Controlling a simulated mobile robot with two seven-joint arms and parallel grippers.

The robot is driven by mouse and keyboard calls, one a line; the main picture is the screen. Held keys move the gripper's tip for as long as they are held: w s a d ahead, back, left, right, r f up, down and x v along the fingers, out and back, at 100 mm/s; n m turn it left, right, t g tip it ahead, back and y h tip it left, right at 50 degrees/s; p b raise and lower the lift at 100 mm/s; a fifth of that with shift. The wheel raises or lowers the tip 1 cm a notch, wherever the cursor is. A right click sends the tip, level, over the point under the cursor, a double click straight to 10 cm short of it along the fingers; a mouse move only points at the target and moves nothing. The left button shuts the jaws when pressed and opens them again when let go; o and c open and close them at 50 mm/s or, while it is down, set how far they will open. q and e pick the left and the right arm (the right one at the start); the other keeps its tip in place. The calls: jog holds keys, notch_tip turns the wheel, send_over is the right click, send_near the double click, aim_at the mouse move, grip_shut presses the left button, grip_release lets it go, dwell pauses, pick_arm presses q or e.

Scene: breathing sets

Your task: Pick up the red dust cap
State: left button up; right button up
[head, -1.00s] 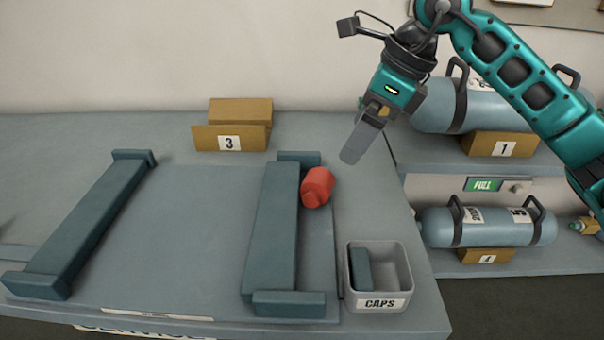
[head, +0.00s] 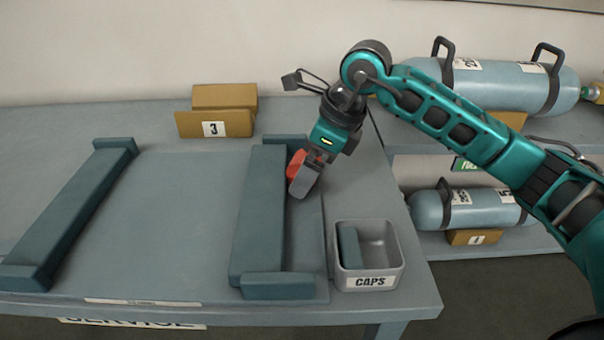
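The red dust cap (head: 294,164) lies on the bench at the right side of the cradle's right rail (head: 261,215). It is partly hidden behind the fingers of my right gripper (head: 303,182). The gripper comes down from the upper right and its fingers are at the cap, overlapping it in the head view. I cannot tell whether the fingers are closed on the cap or only beside it. My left gripper is not in view.
A grey bin labelled CAPS (head: 369,283) stands at the bench's front right, with a dark teal block (head: 349,248) inside. A cardboard-coloured stand marked 3 (head: 215,122) is at the back. Grey cylinders (head: 474,209) lie on shelves at right. The mat between the rails (head: 190,215) is clear.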

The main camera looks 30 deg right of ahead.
jog(key=shift+c, duration=0.3)
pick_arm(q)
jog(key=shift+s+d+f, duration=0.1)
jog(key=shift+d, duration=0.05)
pick_arm(e)
jog(key=c, duration=1)
pick_arm(q)
jog(key=p, duration=0.2)
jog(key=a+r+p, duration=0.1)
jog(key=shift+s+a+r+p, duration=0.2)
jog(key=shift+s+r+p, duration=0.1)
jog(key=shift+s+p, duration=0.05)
pick_arm(e)
notch_tip(320, 180, up, 20)
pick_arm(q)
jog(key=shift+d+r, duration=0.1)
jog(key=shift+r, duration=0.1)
